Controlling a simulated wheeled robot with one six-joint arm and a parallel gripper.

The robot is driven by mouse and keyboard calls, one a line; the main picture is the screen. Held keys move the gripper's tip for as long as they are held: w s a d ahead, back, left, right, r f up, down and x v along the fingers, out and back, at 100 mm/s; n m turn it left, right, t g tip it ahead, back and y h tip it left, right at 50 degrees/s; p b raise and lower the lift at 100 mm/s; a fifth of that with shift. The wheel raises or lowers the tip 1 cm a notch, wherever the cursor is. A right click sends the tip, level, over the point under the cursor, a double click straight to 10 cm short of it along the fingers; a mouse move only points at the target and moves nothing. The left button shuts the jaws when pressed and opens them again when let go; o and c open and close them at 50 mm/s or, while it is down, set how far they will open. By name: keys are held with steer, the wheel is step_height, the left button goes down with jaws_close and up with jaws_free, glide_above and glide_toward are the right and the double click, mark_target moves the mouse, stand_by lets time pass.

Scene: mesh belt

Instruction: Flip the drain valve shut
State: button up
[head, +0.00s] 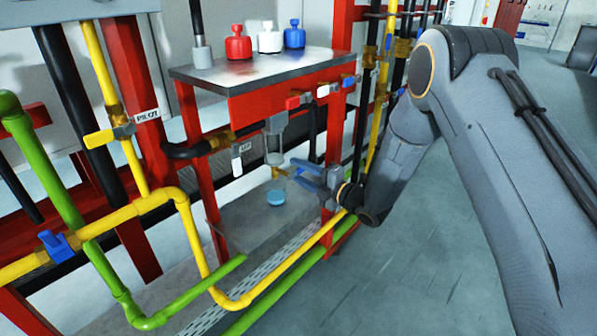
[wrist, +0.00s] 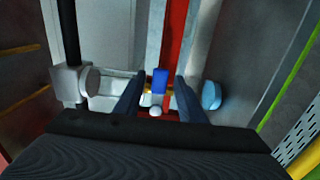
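A blue valve handle (wrist: 160,80) on a brass fitting shows in the wrist view, in front of a red post. My gripper (wrist: 158,86) is open, with one dark blue finger on each side of the handle and visible gaps between. A small white ball-shaped part (wrist: 156,111) sits just below the handle. In the head view my gripper (head: 294,173) is low under the metal table, pointing left; that handle cannot be made out there. No readable label marks the drain valve.
The metal table (head: 215,73) carries red, white and blue bottles. Red, white and blue handles (head: 348,82) line its front. A glass vessel (head: 275,140) hangs above a beaker with blue liquid (head: 276,197). Yellow (head: 190,225) and green pipes run along the front.

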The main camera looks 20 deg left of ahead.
steer(key=v, duration=0.7)
steer(key=shift+d+p, duration=0.3)
steer(key=shift+d, duration=0.05)
steer(key=shift+s, duration=0.15)
